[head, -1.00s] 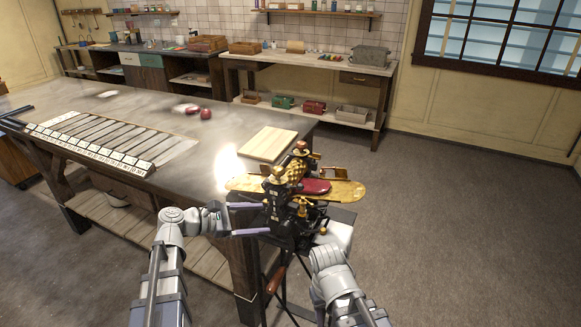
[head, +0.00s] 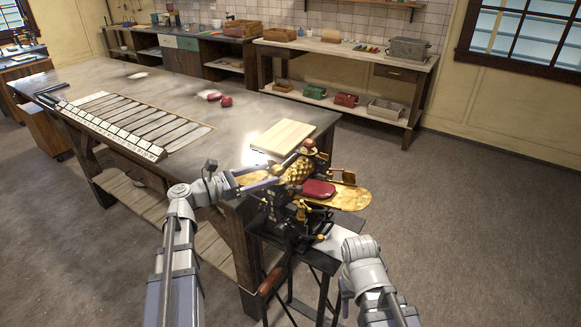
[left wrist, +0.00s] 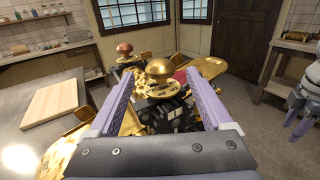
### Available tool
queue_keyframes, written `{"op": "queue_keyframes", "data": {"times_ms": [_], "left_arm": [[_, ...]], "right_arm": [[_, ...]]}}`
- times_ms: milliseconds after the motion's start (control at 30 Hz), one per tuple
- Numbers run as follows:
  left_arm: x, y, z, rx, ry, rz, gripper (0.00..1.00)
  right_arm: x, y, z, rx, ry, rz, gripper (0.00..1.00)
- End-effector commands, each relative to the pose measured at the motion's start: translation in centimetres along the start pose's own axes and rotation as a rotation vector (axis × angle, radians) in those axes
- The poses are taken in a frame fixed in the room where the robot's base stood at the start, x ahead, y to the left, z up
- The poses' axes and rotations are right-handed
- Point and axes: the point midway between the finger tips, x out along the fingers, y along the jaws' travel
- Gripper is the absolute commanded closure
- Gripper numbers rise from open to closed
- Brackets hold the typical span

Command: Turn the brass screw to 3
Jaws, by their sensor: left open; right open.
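The drop roller (head: 297,212) is a black machine with gold-coloured parts on a stand at the table's near right corner. In the left wrist view, a round brass knob (left wrist: 158,69) on a wider brass disc, probably the brass screw, stands between the lavender fingers of my left gripper (left wrist: 152,76). The fingers are apart; I cannot tell whether they touch it. In the head view, my left gripper (head: 270,175) reaches the machine's upper left. My right gripper (left wrist: 298,112) shows partly at the left wrist view's right edge, apart from the machine. No scale numbers are readable.
A second, copper-coloured knob (left wrist: 123,50) stands behind the first. A pale wooden board (head: 283,136) lies on the table (head: 165,90) behind the machine. A red block (head: 318,188) sits on the machine. Floor to the right is clear.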

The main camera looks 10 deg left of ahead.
Motion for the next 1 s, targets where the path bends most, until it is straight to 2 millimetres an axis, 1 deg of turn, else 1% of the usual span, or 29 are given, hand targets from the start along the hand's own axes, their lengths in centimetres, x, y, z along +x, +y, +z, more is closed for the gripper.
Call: {"op": "queue_keyframes", "data": {"times_ms": [300, 400, 500, 633, 867, 900, 1000], "left_arm": [[4.8, 0.0, 0.0, 0.001, 0.001, -0.003, 0.17], [6.0, 0.0, 0.0, 0.001, 0.001, -0.003, 0.17], [6.8, 0.0, 0.0, 0.001, 0.001, -0.002, 0.17], [7.3, 0.0, 0.0, 0.001, 0.001, -0.001, 0.17], [7.4, 0.0, 0.0, 0.001, 0.001, -0.001, 0.17], [7.4, 0.0, 0.0, 0.001, 0.001, -0.001, 0.18], [7.4, 0.0, 0.0, 0.001, 0.001, -0.001, 0.29]], "right_arm": [[0.0, 0.0, 0.0, 0.0, 0.0, 0.0, 0.5], [0.0, 0.0, 0.0, 0.0, 0.0, 0.0, 0.5], [0.0, 0.0, 0.0, 0.0, 0.0, 0.0, 0.5], [0.0, 0.0, 0.0, 0.0, 0.0, 0.0, 0.5], [0.0, 0.0, 0.0, 0.0, 0.0, 0.0, 0.5], [0.0, 0.0, 0.0, 0.0, 0.0, 0.0, 0.5], [0.0, 0.0, 0.0, 0.0, 0.0, 0.0, 0.5]]}}
